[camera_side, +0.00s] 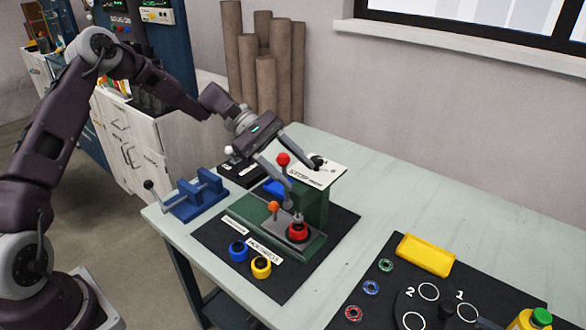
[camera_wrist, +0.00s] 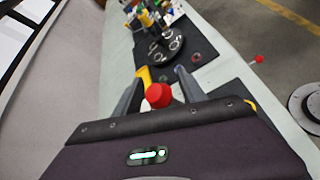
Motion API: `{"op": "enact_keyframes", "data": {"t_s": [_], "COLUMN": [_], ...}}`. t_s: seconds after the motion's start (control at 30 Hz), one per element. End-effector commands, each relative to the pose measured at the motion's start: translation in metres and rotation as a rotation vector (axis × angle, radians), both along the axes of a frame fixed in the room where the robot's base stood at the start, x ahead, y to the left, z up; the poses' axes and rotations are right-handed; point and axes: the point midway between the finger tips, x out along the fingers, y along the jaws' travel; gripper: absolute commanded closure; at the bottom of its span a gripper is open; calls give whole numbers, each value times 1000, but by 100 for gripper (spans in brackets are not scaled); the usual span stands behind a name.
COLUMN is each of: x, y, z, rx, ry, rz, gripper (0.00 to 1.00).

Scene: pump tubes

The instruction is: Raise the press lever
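The press has a green base (camera_side: 262,220) and a green upright block (camera_side: 315,205) on the black mat. A red ball knob (camera_side: 283,159), apparently the press lever's, sits between the fingers of my gripper (camera_side: 303,170). The wrist view also shows the red knob (camera_wrist: 158,95) between the spread fingers of my gripper (camera_wrist: 159,76). My gripper is open, and I cannot tell whether either finger touches the knob. A smaller orange knob (camera_side: 273,206) stands on the front of the press. A red ring part (camera_side: 298,233) sits on the press base. The fingers partly hide the lever's shaft.
A blue vise (camera_side: 195,196) stands left of the press. A blue ring (camera_side: 238,251) and a yellow ring (camera_side: 261,267) lie in front of it. A yellow tray (camera_side: 425,255) and a round dark plate (camera_side: 408,300) are to the right. Bare table lies behind the tray.

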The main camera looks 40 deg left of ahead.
Motion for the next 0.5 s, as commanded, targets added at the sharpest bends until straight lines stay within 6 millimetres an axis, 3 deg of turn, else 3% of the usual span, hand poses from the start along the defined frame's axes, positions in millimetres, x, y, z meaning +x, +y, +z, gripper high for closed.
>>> {"op": "enact_keyframes", "data": {"t_s": [0.13,0.5], "x": [0,-6], "y": [5,59], "z": [3,34], "rx": [1,0], "ry": [-1,-1], "rz": [0,1], "gripper": [52,52]}}
